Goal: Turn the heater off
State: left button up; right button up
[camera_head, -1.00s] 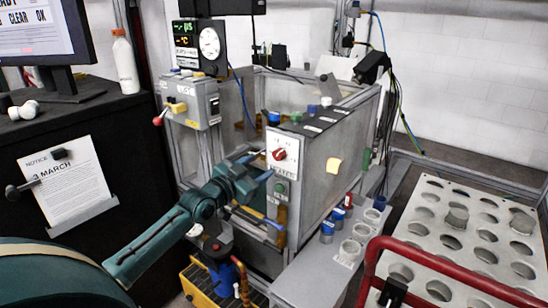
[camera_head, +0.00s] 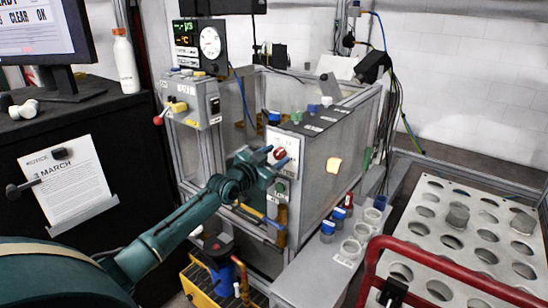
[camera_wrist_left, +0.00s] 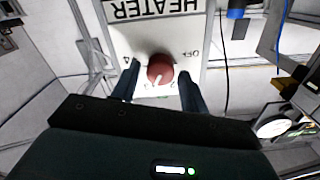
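The heater panel (camera_head: 284,140) is a white plate on the front of the grey tank, with a red round knob (camera_head: 280,154). In the left wrist view the red knob (camera_wrist_left: 160,69) has a white pointer mark, and the plate (camera_wrist_left: 140,35) reads HEATER upside down. OFF is printed right of the knob and a 4 left of it; the pointer faces the lower edge, away from OFF. My left gripper (camera_head: 274,157) is open at the panel. In the wrist view its fingers (camera_wrist_left: 159,84) lie on either side of the knob, apparently with gaps. My right gripper is not in view.
A grey control box (camera_head: 190,100) with a red-tipped lever is left of the tank. Blue-capped containers (camera_head: 327,231) stand on the ledge at right. A red rail (camera_head: 440,258) crosses before the perforated plate (camera_head: 455,240). A yellow crate (camera_head: 205,285) is below my arm.

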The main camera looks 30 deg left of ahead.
pick_arm(q)
jog(key=c, duration=0.7)
jog(key=shift+c, duration=0.2)
jog(key=shift+n, duration=0.3)
jog(key=n, duration=1)
jog(key=shift+a+n, duration=0.15)
jog(key=shift+n, duration=0.25)
jog(key=n, duration=0.6)
jog(key=n+p, duration=0.2)
jog(key=n, duration=0.4)
jog(key=shift+f, duration=0.15)
jog(key=shift+n, duration=0.4)
